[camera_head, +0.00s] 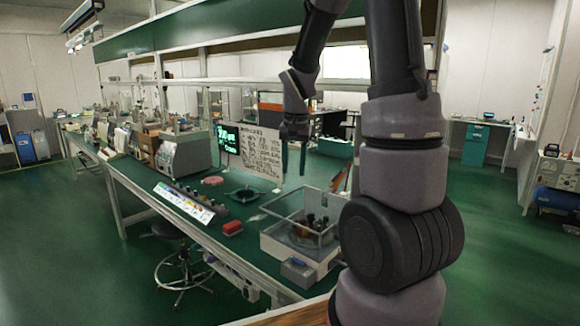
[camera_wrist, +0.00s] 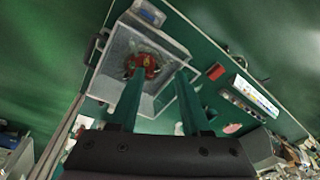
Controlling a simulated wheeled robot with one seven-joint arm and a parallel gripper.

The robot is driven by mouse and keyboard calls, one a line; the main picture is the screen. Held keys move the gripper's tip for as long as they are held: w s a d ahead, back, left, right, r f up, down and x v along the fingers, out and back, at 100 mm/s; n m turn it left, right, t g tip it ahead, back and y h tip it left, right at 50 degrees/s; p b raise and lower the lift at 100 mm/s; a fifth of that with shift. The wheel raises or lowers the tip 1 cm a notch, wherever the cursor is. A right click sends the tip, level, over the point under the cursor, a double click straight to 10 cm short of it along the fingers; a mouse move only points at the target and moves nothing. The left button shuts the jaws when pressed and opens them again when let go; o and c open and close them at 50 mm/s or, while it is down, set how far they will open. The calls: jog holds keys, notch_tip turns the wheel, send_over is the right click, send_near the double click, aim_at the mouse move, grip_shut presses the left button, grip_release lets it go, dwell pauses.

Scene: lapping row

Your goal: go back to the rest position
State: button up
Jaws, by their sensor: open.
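My gripper (camera_head: 293,158) hangs from my arm above the green bench (camera_head: 145,188), over the clear-walled lapping machine (camera_head: 300,240). In the wrist view my gripper (camera_wrist: 156,100) shows two green fingers spread apart with nothing between them. The lapping machine (camera_wrist: 172,52) lies below and beyond the fingers in that view. A red and brass part (camera_wrist: 143,64) sits inside it. The gripper is apart from the machine and the bench. My arm hides part of the bench's right end.
A red block (camera_head: 232,228), a dark round plate (camera_head: 244,195) and a labelled strip of small items (camera_head: 184,203) lie on the bench. A written board (camera_head: 261,150) stands behind. A stool (camera_head: 183,268) stands in front. The green floor (camera_head: 75,255) at left is clear.

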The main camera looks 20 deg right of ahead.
jog(key=s+a+r+n+t+y, duration=0.1)
jog(key=s+a+r+t, duration=0.1)
jog(key=s+r, duration=0.6)
jog(key=s+a+r+n+t+y, duration=0.1)
jog(key=s+a+r+t, duration=0.2)
jog(key=s+r, duration=0.6)
jog(key=shift+s+a+r, duration=0.2)
jog(key=shift+s+a, duration=0.15)
jog(key=shift+s, duration=0.3)
